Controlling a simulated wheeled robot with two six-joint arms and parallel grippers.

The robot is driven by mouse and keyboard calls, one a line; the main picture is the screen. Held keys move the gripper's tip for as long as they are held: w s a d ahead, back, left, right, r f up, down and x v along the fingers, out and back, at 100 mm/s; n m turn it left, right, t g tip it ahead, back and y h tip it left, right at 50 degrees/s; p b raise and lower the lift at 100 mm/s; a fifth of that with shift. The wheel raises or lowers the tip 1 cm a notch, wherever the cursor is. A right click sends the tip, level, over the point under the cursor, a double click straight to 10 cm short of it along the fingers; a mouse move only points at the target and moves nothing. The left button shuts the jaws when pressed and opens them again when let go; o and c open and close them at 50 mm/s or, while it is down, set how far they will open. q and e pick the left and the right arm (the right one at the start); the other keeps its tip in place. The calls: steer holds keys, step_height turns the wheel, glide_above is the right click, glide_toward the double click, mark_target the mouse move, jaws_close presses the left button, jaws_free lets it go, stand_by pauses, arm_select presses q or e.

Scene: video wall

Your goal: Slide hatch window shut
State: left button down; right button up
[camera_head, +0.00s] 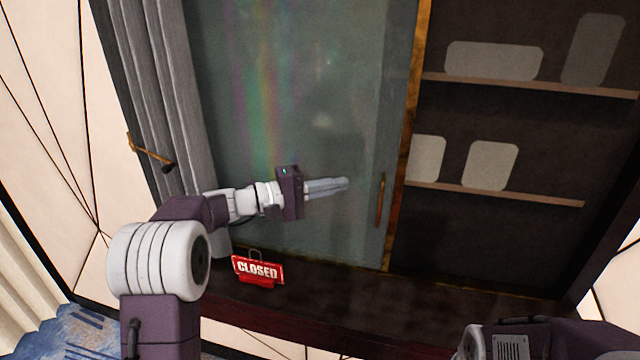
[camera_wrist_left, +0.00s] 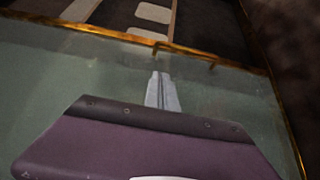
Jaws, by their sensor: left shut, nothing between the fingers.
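The hatch window (camera_head: 310,120) is a greyish glass pane in a brass-coloured frame. It covers the left part of the opening, and the right part is open onto dark shelves. Its vertical brass handle (camera_head: 380,200) is near the pane's right edge. In the left wrist view the pane (camera_wrist_left: 60,80) fills much of the picture, with the handle (camera_wrist_left: 184,54) ahead of the fingers. My left gripper (camera_head: 345,184) is shut and empty, in front of the pane and left of the handle, apart from it in the picture. My right gripper is not in view; part of my right arm shows at the lower right.
A red CLOSED sign (camera_head: 257,270) stands on the dark counter (camera_head: 330,305) below the pane. A grey curtain (camera_head: 160,90) with a brass hook (camera_head: 150,153) hangs at left. Shelves (camera_head: 500,193) with pale blocky shapes are behind the open right part.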

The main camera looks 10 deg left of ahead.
arm_select(q)
steer(key=d+p, duration=0.1)
steer(key=d, duration=0.5)
steer(key=shift+d, duration=0.25)
steer(key=shift+w, duration=0.2)
